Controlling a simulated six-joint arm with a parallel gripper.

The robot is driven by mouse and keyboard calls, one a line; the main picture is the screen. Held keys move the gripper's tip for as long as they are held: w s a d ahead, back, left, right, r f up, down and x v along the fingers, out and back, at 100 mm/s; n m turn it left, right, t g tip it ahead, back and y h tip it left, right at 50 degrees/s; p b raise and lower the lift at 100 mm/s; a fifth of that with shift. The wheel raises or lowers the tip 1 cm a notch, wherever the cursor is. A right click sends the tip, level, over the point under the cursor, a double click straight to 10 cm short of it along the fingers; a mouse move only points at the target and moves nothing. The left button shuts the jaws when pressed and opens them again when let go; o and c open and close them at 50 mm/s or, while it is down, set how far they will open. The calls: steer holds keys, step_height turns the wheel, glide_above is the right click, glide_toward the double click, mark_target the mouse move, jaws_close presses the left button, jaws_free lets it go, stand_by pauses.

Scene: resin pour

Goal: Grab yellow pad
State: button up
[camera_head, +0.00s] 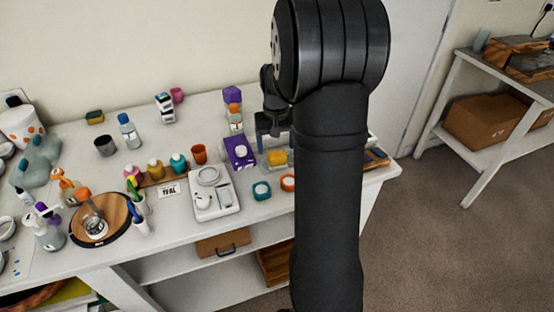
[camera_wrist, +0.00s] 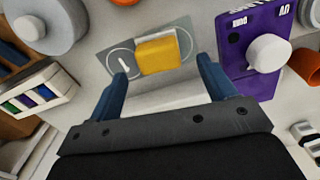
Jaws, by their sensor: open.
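The yellow pad (camera_wrist: 158,55) lies on a grey plate (camera_wrist: 183,24) on the white table, ahead of my fingertips in the wrist view. The plate also bears a round outlined mark beside the pad. My gripper (camera_wrist: 162,68) is open with two blue fingers, one on each side of the pad's line. It holds nothing. In the head view my gripper (camera_head: 274,132) is above the back right of the table, with its fingers partly hidden.
A purple box (camera_head: 240,151) with a white knob stands close left of the pad in the head view. Teal (camera_head: 262,190) and orange (camera_head: 288,183) round items lie in front. A white scale (camera_head: 214,195) stands further left. A grey round container (camera_wrist: 45,22) is nearby in the wrist view.

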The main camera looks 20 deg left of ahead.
mark_target(277, 153)
step_height(277, 153, down, 4)
steer(key=shift+d+f, duration=0.15)
steer(key=c, duration=1.1)
steer(key=shift+o, duration=0.2)
